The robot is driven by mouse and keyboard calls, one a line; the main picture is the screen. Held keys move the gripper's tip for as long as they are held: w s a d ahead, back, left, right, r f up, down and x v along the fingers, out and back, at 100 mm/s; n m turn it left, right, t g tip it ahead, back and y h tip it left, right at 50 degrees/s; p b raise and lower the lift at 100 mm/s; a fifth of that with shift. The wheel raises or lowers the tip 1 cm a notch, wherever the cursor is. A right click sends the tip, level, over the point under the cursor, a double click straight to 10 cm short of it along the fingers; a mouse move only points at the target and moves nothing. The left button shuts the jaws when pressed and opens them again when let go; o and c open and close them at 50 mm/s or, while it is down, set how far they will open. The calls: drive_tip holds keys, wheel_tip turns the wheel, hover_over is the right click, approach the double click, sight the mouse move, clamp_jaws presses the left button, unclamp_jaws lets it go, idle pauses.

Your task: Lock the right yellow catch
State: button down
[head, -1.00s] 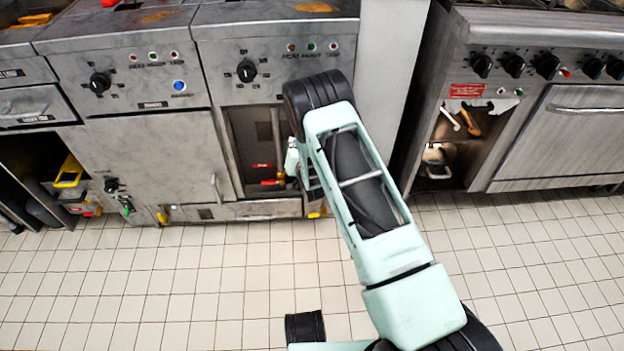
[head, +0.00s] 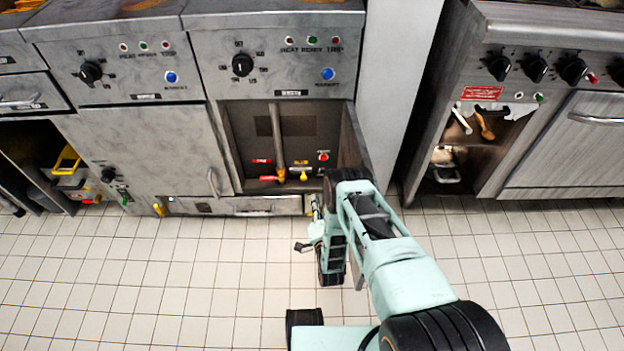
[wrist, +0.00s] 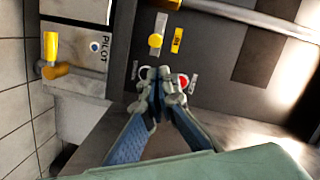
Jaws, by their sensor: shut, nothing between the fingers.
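The right yellow catch (wrist: 50,48) is in the wrist view's left part, beside the drawer front marked PILOT (wrist: 88,45). Its lever runs along the drawer front from a yellow pivot. In the head view it is mostly hidden behind my arm. The left yellow catch (head: 159,209) shows at the drawer's other end. My gripper (wrist: 160,84) is shut and empty. In the wrist view its fingertips appear right of the catch, apart from it, over the dark open bay near a red knob. In the head view the fingertips are hard to make out.
The open bay (head: 292,140) above the drawer holds a yellow valve handle (wrist: 157,32), a red handle (head: 272,180) and a red knob (head: 323,156). Its open door (head: 352,150) stands at the right. The tiled floor (head: 215,270) in front is clear.

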sight(304, 176)
idle(0.3)
drive_tip(key=w+a+f+b, duration=0.1)
drive_tip(key=w+b, duration=0.3)
drive_tip(key=w, duration=0.5)
drive_tip(key=shift+w+a, duration=0.2)
drive_tip(key=shift+w, duration=0.2)
drive_tip(key=shift+f, duration=0.1)
drive_tip(key=shift+a, duration=1.85)
drive_tip(key=shift+s+a, duration=0.1)
drive_tip(key=shift+s, duration=0.05)
